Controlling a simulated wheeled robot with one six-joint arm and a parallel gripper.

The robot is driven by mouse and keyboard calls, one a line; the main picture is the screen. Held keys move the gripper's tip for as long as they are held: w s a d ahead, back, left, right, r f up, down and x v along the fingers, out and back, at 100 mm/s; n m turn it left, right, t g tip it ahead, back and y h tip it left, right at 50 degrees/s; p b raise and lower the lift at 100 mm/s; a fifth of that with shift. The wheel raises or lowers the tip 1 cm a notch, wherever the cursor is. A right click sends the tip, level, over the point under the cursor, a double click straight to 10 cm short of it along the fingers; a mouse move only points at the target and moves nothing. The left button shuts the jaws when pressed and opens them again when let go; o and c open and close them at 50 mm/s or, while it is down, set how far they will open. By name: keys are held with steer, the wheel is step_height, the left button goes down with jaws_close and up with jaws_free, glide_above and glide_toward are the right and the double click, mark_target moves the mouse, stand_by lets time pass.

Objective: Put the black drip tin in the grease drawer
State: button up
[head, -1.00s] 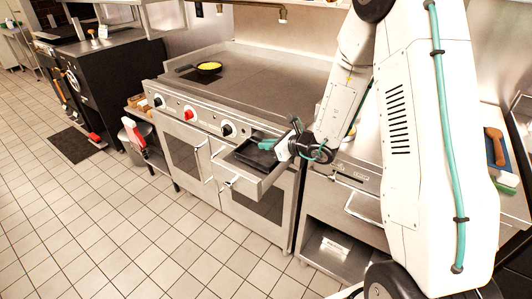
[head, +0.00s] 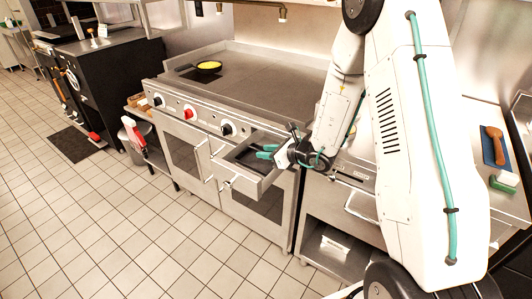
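The grease drawer (head: 246,184) is pulled out from the front of the steel range. A flat black shape (head: 243,157) inside it looks like the black drip tin; it sits low within the drawer walls, and my gripper hides part of it. My gripper (head: 265,151) is over the right part of the drawer. Its two teal fingers point left and look spread apart, with nothing visible between them.
Control knobs (head: 226,128) line the range front above the drawer. The tiled floor (head: 110,230) is clear.

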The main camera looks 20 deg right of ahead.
steer(key=v, duration=1.1)
steer(key=s+a+r+n+g+y, duration=0.3)
steer(key=s+a+r+n+g, duration=0.6)
steer(key=s+a+r+n, duration=0.55)
steer(key=s+d+r+n+h, duration=0.3)
steer(key=s+d+n+h, duration=0.2)
steer(key=s+n, duration=0.2)
steer(key=s+d+r+n+h, duration=0.3)
steer(key=s+d+n+h, duration=0.2)
steer(key=s+n, duration=0.2)
steer(key=shift+s+r+g+h, duration=0.2)
steer(key=shift+s+g+h, duration=0.2)
steer(key=shift+s, duration=0.65)
